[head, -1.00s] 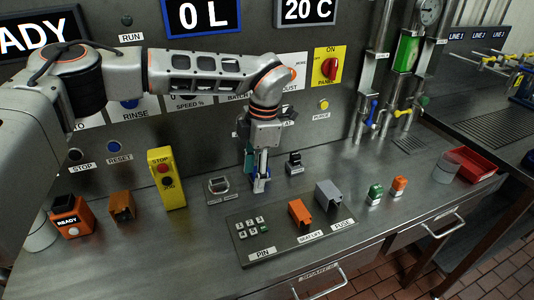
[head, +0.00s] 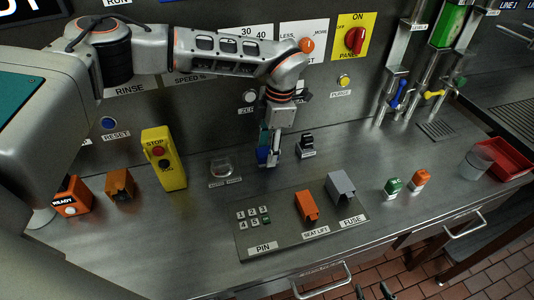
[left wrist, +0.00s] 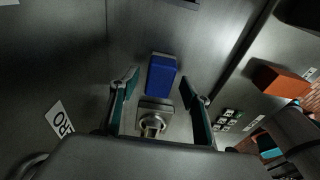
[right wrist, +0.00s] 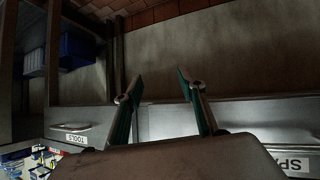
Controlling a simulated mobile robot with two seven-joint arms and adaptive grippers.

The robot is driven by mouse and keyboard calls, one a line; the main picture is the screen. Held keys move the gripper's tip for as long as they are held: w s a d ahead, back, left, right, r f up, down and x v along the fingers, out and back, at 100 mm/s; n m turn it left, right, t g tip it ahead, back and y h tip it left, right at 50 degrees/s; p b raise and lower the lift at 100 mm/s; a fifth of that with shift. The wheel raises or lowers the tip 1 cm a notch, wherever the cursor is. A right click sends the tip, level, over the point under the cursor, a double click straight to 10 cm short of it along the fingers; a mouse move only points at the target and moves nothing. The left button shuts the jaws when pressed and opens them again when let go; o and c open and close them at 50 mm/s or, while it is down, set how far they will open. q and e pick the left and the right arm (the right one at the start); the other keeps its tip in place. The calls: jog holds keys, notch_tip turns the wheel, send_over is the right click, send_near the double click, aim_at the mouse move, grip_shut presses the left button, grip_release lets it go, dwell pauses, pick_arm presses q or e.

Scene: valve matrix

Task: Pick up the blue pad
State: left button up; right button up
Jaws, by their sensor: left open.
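The blue pad (head: 262,155) is a small blue block on the steel counter, partly hidden by my left gripper in the head view. In the left wrist view the blue pad (left wrist: 161,75) shows between the two fingers, with a visible gap on each side. My left gripper (head: 269,161) points down at it and is open, its tips (left wrist: 160,84) spread around the pad without visible contact. My right gripper (right wrist: 156,78) is open and empty, facing the drawer fronts below the counter. Its dark fingertips (head: 373,292) show at the bottom edge of the head view.
A metal bracket (head: 221,169) stands left of the pad and a black switch (head: 306,146) to its right. In front lies a plate with keypad (head: 250,217), orange seat lift cover (head: 307,206) and grey fuse cover (head: 341,186). A yellow stop box (head: 163,158) stands further left.

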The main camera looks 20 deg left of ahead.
pick_arm(q)
jog(key=shift+a+f, duration=0.1)
jog(key=shift+f, duration=0.6)
jog(key=c, duration=1.1)
pick_arm(e)
jog(key=shift+w+r, duration=0.15)
jog(key=shift+r, duration=0.05)
